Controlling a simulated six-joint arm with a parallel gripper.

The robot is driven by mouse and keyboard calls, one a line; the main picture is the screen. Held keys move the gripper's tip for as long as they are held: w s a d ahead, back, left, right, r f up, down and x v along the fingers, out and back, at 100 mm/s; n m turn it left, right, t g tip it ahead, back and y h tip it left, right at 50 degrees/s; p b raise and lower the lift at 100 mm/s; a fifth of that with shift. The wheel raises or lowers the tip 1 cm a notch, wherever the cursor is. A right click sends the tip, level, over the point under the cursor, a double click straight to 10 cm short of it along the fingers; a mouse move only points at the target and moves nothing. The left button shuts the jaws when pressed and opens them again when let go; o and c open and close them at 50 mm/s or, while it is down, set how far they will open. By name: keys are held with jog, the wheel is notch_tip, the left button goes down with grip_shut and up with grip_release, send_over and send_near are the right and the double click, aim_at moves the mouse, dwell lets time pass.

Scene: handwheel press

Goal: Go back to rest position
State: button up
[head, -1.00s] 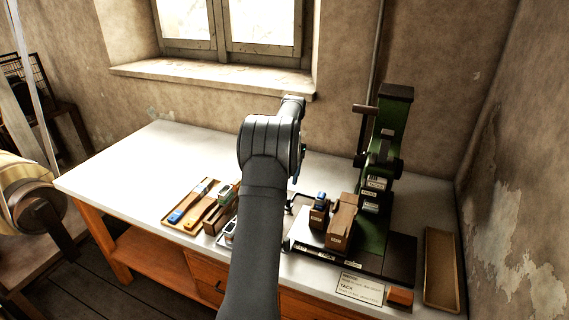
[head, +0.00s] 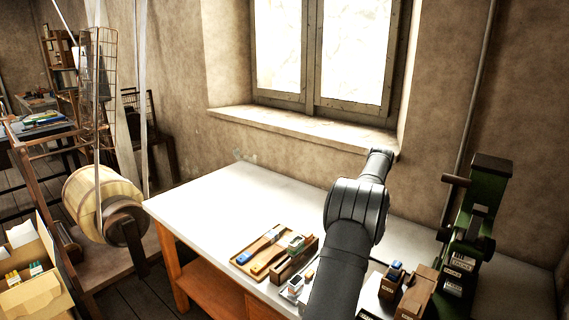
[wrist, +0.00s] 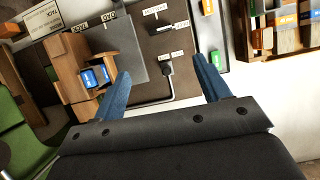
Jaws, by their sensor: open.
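My gripper (wrist: 165,85) is open in the wrist view, its two blue fingers apart with nothing between them. It points down over the bench; in the head view my own arm hides it. The green handwheel press (head: 480,215) stands at the right of the bench in the head view. Part of its green body (wrist: 22,125) shows at the left of the wrist view. A brown wooden block (wrist: 75,65) with blue-labelled pieces (wrist: 95,76) lies left of my fingers, apart from them as far as I can see.
The white bench (head: 215,205) is clear at its left end. A tray (head: 240,262) with several tools lies left of my arm. A window sill (head: 300,125) is behind. A wooden drum (head: 100,195) and an open cardboard box (head: 35,290) stand at the left.

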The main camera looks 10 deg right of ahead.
jog(key=x, duration=1.7)
jog(key=shift+s+a, duration=0.1)
jog(key=shift+s, duration=0.05)
jog(key=shift+r, duration=0.1)
jog(key=v, duration=1.7)
jog(key=x, duration=1.7)
jog(key=n+g+h, duration=0.1)
jog(key=n, duration=0.2)
jog(key=shift+a+n, duration=0.15)
jog(key=shift+n, duration=0.25)
jog(key=n+h, duration=0.1)
jog(key=n, duration=0.3)
jog(key=shift+h, duration=0.4)
jog(key=n+h, duration=0.1)
jog(key=n, duration=0.4)
jog(key=shift+a+h, duration=0.2)
jog(key=shift+h, duration=0.2)
jog(key=shift+n+h, duration=0.6)
jog(key=shift+n, duration=1.1)
